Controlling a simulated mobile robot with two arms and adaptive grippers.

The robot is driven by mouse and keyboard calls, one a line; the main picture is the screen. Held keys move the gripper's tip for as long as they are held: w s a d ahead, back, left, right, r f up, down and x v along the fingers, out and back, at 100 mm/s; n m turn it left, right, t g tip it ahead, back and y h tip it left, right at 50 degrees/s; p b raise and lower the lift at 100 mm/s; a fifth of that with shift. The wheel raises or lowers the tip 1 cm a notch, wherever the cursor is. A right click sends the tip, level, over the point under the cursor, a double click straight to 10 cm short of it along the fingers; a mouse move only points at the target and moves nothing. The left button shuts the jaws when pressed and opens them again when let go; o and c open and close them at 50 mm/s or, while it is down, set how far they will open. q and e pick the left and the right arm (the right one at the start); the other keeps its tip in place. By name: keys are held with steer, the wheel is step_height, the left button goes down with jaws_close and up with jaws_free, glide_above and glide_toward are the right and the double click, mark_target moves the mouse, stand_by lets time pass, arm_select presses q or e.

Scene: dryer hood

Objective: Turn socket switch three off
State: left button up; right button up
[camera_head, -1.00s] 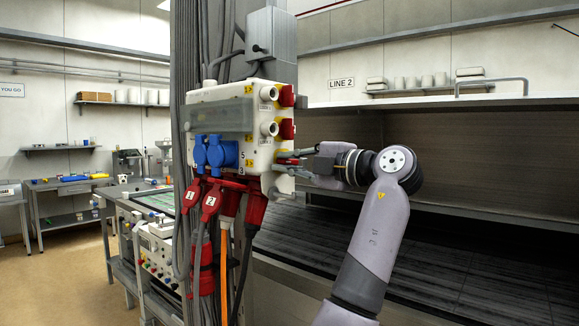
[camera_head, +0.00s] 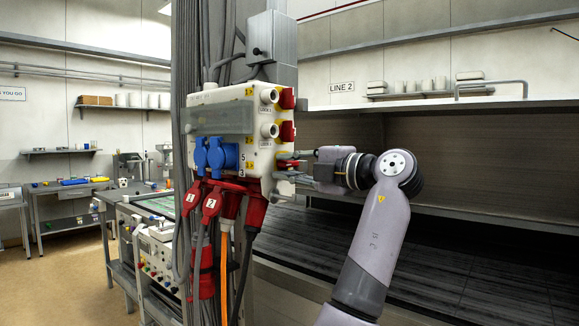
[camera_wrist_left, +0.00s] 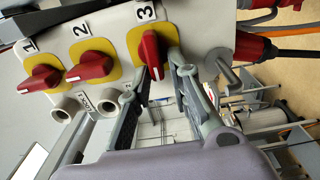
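Socket switch three (camera_wrist_left: 152,52) is a red rotary handle on a yellow plate under the label 3. In the wrist view its handle runs nearly up and down, unlike those of switch one (camera_wrist_left: 40,77) and switch two (camera_wrist_left: 90,68), which lie more sideways. My left gripper (camera_wrist_left: 155,80) is open, its fingers on either side of the lower end of handle three; I cannot tell whether they touch it. In the head view the left gripper (camera_head: 287,164) reaches the lower right side of the white socket box (camera_head: 205,98). My right gripper is not in view.
Blue sockets (camera_head: 222,154) and red plugs (camera_head: 212,203) with hanging cables crowd the box below. A grey post (camera_head: 285,45) carries it. A grey peg (camera_wrist_left: 228,72) sticks out beside switch three. A dark bench (camera_head: 430,250) lies behind my arm.

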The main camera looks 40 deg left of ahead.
arm_select(q)
steer(key=shift+o, duration=1.1)
steer(key=d, duration=1.2)
steer(key=shift+s, duration=0.45)
